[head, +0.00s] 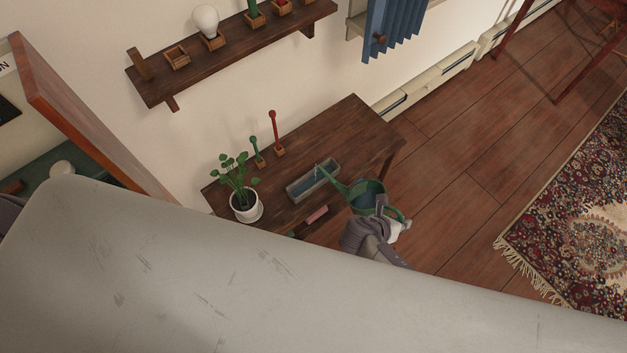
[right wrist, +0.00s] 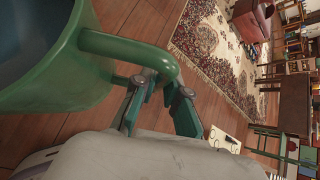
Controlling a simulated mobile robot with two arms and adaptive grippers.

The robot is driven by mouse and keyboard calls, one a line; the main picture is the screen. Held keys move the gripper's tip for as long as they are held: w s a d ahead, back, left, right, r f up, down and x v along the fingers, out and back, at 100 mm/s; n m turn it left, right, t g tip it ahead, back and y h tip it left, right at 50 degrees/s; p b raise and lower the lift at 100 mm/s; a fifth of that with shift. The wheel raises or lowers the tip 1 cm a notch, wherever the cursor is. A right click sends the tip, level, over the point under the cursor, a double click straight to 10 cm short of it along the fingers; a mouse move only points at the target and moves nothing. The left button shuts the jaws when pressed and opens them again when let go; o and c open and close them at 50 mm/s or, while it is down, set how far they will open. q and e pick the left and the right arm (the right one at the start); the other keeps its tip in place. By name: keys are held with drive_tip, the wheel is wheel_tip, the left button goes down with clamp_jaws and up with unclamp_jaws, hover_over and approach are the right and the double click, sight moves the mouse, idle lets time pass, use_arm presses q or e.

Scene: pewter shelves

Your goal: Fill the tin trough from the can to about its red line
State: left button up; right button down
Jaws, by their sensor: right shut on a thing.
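The green watering can (head: 368,197) is in the air at the right of the dark wooden table, its spout reaching left over the grey tin trough (head: 299,191). A pale streak shows at the spout tip; I cannot tell for sure if water is running. The trough stands on the table with bluish water inside; its red line cannot be made out. My right gripper (head: 398,227) is shut on the can's handle; in the right wrist view its fingers (right wrist: 165,92) close around the green handle (right wrist: 130,48). My left gripper is not in view.
A potted plant (head: 243,205) stands left of the trough. Green (head: 256,152) and red (head: 275,133) knobbed sticks stand behind it. A pinkish block (head: 317,214) lies near the table's front edge. A wall shelf (head: 232,50) hangs above. Floor to the right is open, with a patterned rug (head: 575,215).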

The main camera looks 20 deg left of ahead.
drive_tip(key=shift+w+a+r, duration=0.1)
drive_tip(key=shift+r, duration=0.2)
idle(0.4)
drive_tip(key=shift+r+p, duration=0.3)
drive_tip(key=shift+p, duration=0.25)
drive_tip(key=shift+a+r+p, duration=0.1)
drive_tip(key=shift+r+p, duration=0.3)
drive_tip(key=shift+p, duration=0.05)
idle(1.2)
drive_tip(key=shift+a+r+h+p, duration=0.1)
drive_tip(key=shift+r+h+p, duration=0.2)
drive_tip(key=shift+r, duration=0.05)
drive_tip(key=shift+w+r+p, duration=0.1)
drive_tip(key=shift+r+p, duration=0.2)
idle(1.5)
drive_tip(key=shift+a+r+n+h+p, duration=0.1)
drive_tip(key=shift+r+n+h+p, duration=0.2)
drive_tip(key=shift+r+p, duration=0.1)
drive_tip(key=shift+f, duration=0.1)
idle(1.5)
